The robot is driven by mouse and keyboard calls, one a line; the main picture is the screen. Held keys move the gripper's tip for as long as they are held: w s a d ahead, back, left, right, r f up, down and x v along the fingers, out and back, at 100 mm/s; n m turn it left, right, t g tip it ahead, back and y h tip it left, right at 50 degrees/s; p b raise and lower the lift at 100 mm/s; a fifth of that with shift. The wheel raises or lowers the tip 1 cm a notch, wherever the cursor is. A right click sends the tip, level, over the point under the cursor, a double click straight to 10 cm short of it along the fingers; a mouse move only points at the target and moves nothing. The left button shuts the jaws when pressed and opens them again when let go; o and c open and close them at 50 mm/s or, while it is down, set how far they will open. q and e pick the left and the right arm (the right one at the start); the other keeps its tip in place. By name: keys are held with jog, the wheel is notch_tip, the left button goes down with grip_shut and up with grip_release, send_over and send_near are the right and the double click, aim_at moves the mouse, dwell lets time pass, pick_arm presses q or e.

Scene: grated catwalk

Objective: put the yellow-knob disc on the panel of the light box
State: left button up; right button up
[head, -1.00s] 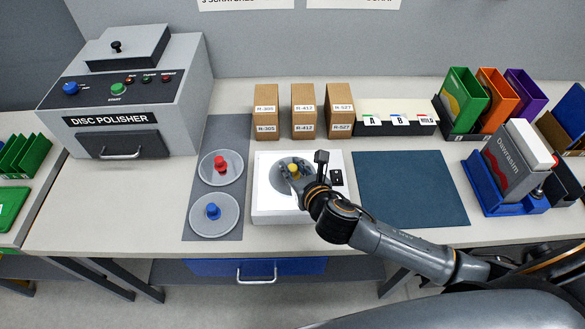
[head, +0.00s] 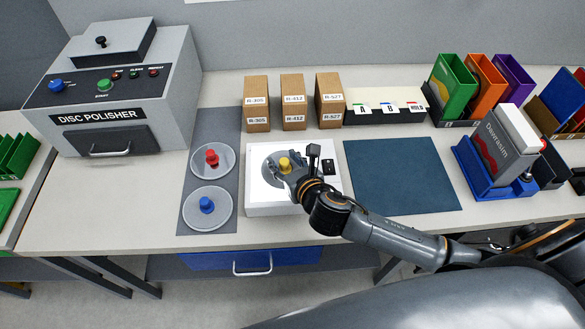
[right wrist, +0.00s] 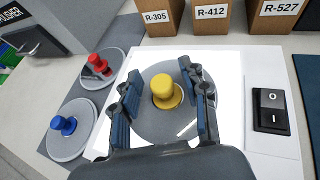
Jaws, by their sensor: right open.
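The yellow-knob disc is a round grey plate (right wrist: 145,118) with an upright yellow knob (head: 284,164). It lies flat on the white, glowing panel of the light box (head: 254,178), inside the panel's edges. The knob also shows in the right wrist view (right wrist: 162,88). My right gripper (head: 293,178) is open and empty, low over the disc. In the right wrist view its two blue-padded fingers (right wrist: 163,106) stand to either side of the knob, with gaps between. My left gripper is not in view.
A red-knob disc (head: 212,161) and a blue-knob disc (head: 208,210) lie on a grey mat left of the light box. Cardboard boxes (head: 292,102) stand behind it. A dark blue mat (head: 402,176) lies empty to the right. The disc polisher (head: 125,90) stands at far left.

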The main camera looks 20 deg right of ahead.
jog(key=b+v, duration=0.1)
jog(key=v, duration=1)
jog(key=shift+s+r, duration=0.15)
jog(key=shift+s, duration=0.15)
dwell(0.8)
